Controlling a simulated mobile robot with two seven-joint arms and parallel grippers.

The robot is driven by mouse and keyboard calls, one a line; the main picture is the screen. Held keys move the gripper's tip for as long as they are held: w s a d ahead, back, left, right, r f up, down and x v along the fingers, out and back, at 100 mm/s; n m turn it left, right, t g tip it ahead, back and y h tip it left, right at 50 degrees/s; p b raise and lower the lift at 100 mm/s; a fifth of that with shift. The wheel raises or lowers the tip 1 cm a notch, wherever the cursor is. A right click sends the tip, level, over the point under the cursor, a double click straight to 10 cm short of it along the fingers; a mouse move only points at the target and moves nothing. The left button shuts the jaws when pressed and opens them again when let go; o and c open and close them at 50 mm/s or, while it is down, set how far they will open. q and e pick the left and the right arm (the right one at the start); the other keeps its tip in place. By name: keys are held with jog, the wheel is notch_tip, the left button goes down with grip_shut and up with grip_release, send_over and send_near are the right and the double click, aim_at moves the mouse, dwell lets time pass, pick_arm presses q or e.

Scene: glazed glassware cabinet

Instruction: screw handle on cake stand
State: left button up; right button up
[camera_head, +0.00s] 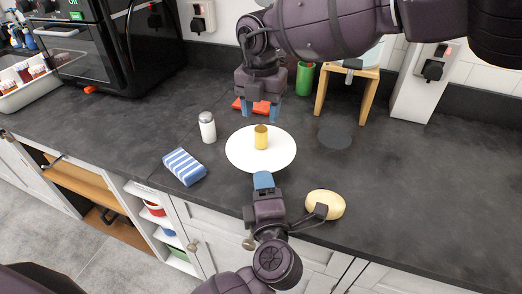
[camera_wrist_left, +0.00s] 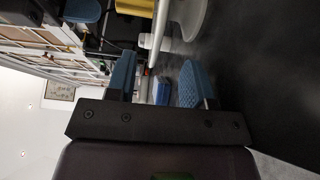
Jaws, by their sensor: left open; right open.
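The cake stand is a white round plate (camera_head: 238,157), with a short gold handle (camera_head: 261,137) upright at its middle. In the left wrist view the plate (camera_wrist_left: 161,22) is edge-on, with the handle (camera_wrist_left: 133,6) on one side and a pale foot (camera_wrist_left: 190,14) on the other. My left gripper (camera_head: 263,180) is open at the near rim; in its wrist view the rim lines up with the gap between the blue fingers (camera_wrist_left: 157,82). I cannot tell whether they touch it. My right gripper (camera_head: 260,109) is open, pointing down, above and behind the handle, apart from it.
A yellow rounded object (camera_head: 325,204) is by my left gripper. A dark disc (camera_head: 335,136), green cup (camera_head: 304,78) and wooden stand (camera_head: 320,92) are right. The right counter is clear.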

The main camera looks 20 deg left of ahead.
aim_at(258, 161)
pick_arm(q)
jog(key=x, duration=0.7)
jog(key=shift+w+a, duration=0.15)
jog(key=shift+w, duration=0.05)
grip_shut()
